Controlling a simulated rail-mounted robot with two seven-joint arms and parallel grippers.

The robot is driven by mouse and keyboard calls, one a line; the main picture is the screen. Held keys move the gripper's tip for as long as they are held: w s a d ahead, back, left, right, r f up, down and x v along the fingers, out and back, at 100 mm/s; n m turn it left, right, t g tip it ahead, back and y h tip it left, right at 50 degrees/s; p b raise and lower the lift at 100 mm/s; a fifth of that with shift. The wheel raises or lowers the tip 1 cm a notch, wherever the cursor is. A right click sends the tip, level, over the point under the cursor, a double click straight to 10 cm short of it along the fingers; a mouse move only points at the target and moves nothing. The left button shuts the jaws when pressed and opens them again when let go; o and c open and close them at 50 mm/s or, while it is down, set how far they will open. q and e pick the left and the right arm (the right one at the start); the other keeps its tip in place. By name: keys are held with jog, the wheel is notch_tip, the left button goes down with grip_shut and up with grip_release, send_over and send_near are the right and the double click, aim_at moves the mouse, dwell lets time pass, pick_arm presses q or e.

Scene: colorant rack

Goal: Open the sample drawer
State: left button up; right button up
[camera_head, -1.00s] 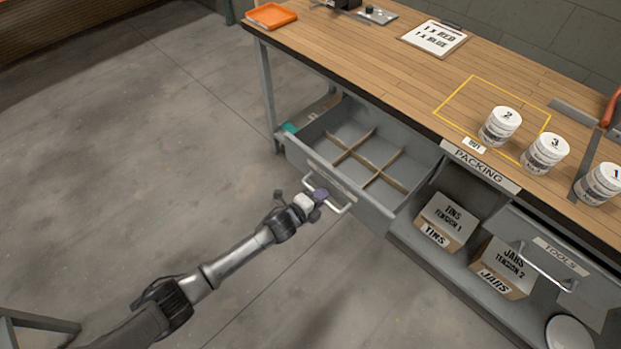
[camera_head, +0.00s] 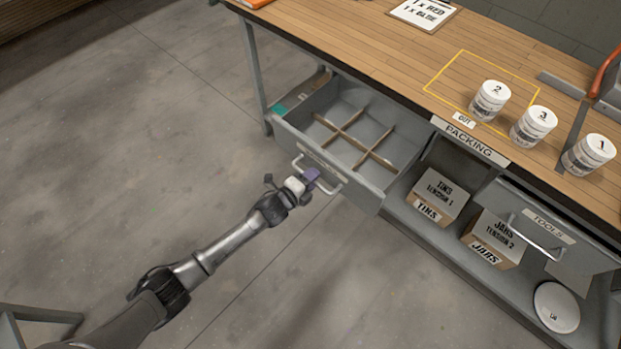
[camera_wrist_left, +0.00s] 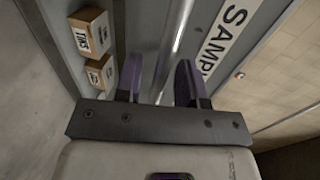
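The sample drawer (camera_head: 326,166) is a grey drawer under the left part of the workbench. It stands pulled out, and its divided compartments show, empty. Its front carries a bar handle (camera_head: 337,187) and a label, of which "SAMP" is readable in the left wrist view (camera_wrist_left: 221,38). My left gripper (camera_head: 311,176) is at the handle. In the left wrist view the handle bar (camera_wrist_left: 176,35) runs between the two purple fingers (camera_wrist_left: 159,72), with a visible gap beside it, so the gripper looks open around the bar. My right gripper is not in view.
The wooden bench top (camera_head: 370,58) holds several numbered white tubs, such as tub 2 (camera_head: 489,101), and a clipboard (camera_head: 423,12). Below are a tins box (camera_head: 438,193), a jars box (camera_head: 493,239) and a tools drawer (camera_head: 540,232). The floor left of the drawer is clear.

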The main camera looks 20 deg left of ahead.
pick_arm(q)
jog(key=shift+s, duration=0.1)
jog(key=p+v, duration=0.4)
jog(key=v, duration=0.9)
jog(key=shift+s, duration=0.3)
jog(key=shift+a, duration=0.15)
